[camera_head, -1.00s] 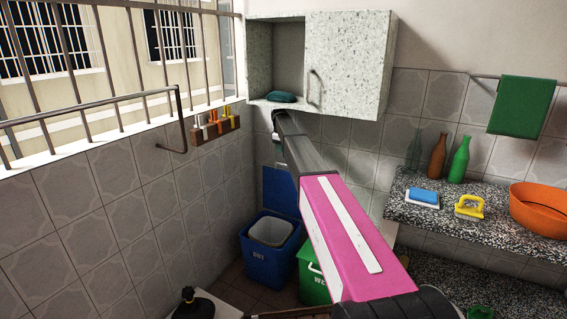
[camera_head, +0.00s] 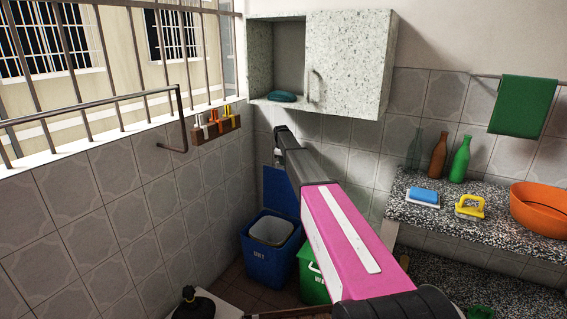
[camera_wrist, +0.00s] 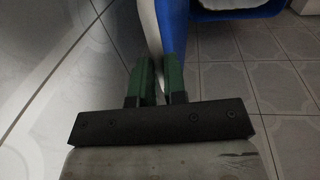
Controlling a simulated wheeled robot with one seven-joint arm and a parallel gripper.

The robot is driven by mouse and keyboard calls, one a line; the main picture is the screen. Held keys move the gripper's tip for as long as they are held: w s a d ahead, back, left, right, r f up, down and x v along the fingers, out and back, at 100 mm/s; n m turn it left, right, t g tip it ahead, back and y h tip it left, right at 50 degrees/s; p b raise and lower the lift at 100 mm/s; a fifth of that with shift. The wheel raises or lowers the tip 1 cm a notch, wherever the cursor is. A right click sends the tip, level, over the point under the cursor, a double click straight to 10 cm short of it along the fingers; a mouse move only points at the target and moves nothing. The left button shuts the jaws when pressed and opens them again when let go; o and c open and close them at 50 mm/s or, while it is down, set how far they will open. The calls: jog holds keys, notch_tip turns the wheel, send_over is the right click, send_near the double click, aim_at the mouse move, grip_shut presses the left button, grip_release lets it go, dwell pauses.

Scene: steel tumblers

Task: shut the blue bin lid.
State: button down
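The blue bin (camera_head: 268,266) stands on the floor in the corner, a pale liner (camera_head: 271,232) in its mouth. Its blue lid (camera_head: 280,192) stands open and upright at the back, against the tiled wall; my arm covers part of its right side. My gripper (camera_head: 277,160) is near the lid's top edge in the head view, small and partly hidden by my arm. In the wrist view, my gripper (camera_wrist: 160,78) has two green fingers a narrow gap apart, nothing seen held. Blue lid or bin surface (camera_wrist: 174,28) lies beyond them; contact cannot be told.
A green bin (camera_head: 313,284) stands right of the blue one, partly behind my arm. A wall cabinet (camera_head: 350,65) hangs above. A speckled counter (camera_head: 425,213) on the right carries bottles and an orange basin (camera_head: 538,205). A dark object (camera_head: 193,303) stands at lower left.

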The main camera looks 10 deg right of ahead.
jog(key=shift+s, duration=0.15)
jog(key=s+a+f+t+h, duration=0.35)
jog(key=s+a, duration=0.35)
jog(key=s, duration=0.3)
jog(key=s+a+f+t+h, duration=0.2)
jog(key=s+a+f+t, duration=0.25)
jog(key=s+a, duration=0.35)
jog(key=s+a+f+t+h, duration=0.1)
jog(key=s+a+f+t, duration=0.1)
jog(key=f, duration=0.6)
jog(key=s+a+f+t+h, duration=0.1)
jog(key=s+f, duration=0.3)
jog(key=f, duration=0.5)
jog(key=s+a+f+t+h, duration=0.2)
jog(key=s+f+t, duration=0.1)
jog(key=f, duration=0.5)
jog(key=shift+s+a+f, duration=0.3)
jog(key=shift+s+f, duration=0.1)
jog(key=shift+s, duration=0.15)
jog(key=c, duration=1.2)
grip_release()
jog(key=shift+r+h, duration=0.1)
jog(key=shift+h, duration=0.15)
jog(key=shift+o, duration=0.2)
